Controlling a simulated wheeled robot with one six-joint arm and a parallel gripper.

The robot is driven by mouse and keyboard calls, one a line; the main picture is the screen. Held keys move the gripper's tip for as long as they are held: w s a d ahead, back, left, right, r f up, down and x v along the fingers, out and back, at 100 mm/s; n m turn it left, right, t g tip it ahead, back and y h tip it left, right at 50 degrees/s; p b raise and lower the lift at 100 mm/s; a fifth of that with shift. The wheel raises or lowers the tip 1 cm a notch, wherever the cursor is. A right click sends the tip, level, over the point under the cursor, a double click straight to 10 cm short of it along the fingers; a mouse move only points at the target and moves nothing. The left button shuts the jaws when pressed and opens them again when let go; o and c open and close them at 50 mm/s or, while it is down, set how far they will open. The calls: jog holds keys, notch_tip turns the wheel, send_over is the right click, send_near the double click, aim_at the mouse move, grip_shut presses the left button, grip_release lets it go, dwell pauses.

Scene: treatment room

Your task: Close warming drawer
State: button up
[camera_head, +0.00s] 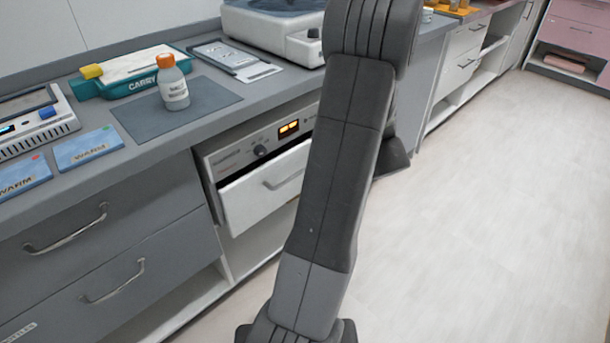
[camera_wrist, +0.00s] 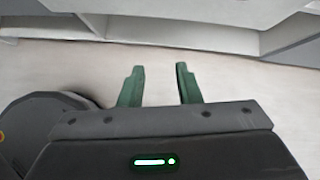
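My gripper does not show in the head view. In the wrist view my gripper (camera_wrist: 160,88) has two green fingers set apart with nothing between them. The floor and the base of a white cabinet (camera_wrist: 180,28) show beyond the fingers.
The counter holds a bottle with an orange cap (camera_head: 173,83) on a grey mat (camera_head: 208,98), a green CARRY case (camera_head: 120,80) and two blue WARM packs (camera_head: 88,148). Grey drawers (camera_head: 70,245) are at left. Open floor (camera_head: 480,200) lies at right.

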jog(key=w+a+m+t+y+b, duration=0.1)
jog(key=w+a+m+t+b, duration=0.1)
jog(key=m, duration=0.4)
jog(key=w+a+f+m+t+y+b, duration=0.1)
jog(key=w+a+m+t+y+b, duration=0.1)
jog(key=m, duration=0.5)
jog(key=w+a+f+m+t+y+b, duration=0.1)
jog(key=w+a+m+t+b, duration=0.1)
jog(key=w+a+m+b, duration=0.2)
jog(key=shift+w+a+f+m+y, duration=0.1)
jog(key=shift+w+a+m+y, duration=0.15)
jog(key=shift+m, duration=0.5)
jog(key=shift+w+a+f+m+y, duration=0.15)
jog(key=shift+a+m, duration=0.2)
jog(key=shift+m, duration=0.4)
grip_shut()
